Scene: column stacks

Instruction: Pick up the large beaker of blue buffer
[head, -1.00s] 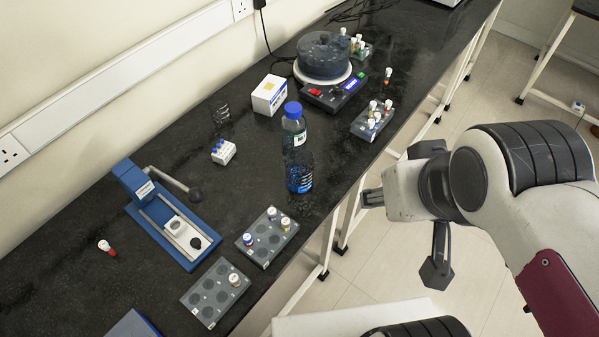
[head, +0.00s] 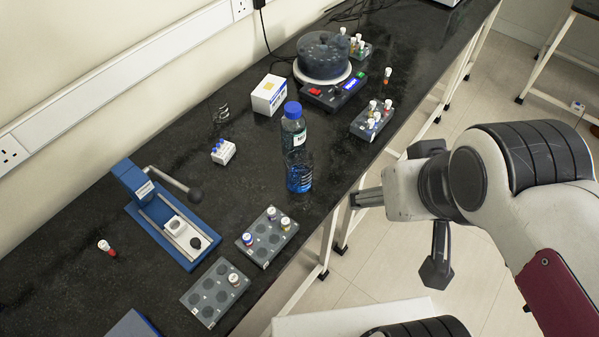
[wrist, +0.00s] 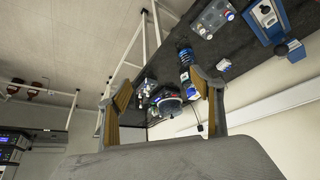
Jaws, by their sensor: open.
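The large beaker of blue buffer (head: 299,178) stands upright on the dark bench near its front edge. It is clear glass with blue liquid low inside. It also shows in the wrist view (wrist: 186,56), beyond the fingers. My gripper (wrist: 157,90) is open and empty, with its two fingers spread wide in the wrist view.
A blue-capped bottle (head: 293,127) stands close behind the beaker. A grey vial rack (head: 262,253) lies in front of it, and another rack (head: 361,127) is behind right. A small white vial block (head: 223,152) and a blue press (head: 150,215) stand to the left.

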